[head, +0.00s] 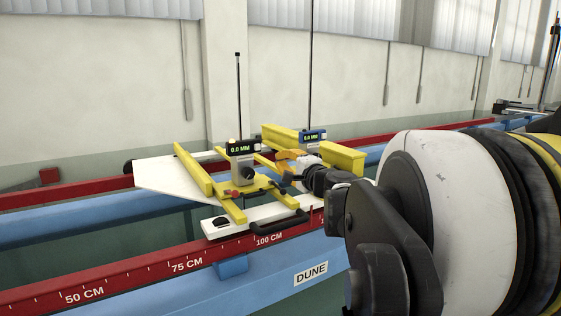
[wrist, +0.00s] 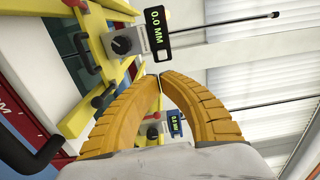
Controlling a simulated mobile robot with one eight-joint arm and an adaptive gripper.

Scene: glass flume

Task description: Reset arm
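My gripper (wrist: 160,77) shows large in the wrist view, its two orange ribbed fingers curving together until the tips meet. Nothing shows held between the tips. In the head view my gripper (head: 286,155) is small and partly hidden by my wrist, close to the yellow carriage frames. A point gauge with a black display reading 0.0 MM (head: 242,148) stands just left of it; this gauge also shows beyond the fingertips in the wrist view (wrist: 157,30). A second gauge with a blue display (head: 313,136) stands behind; it shows through the gap between the fingers (wrist: 175,122).
The carriage with yellow bars (head: 192,168) and a white plate (head: 165,175) sits across the flume rails. Thin upright rods rise from the gauges.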

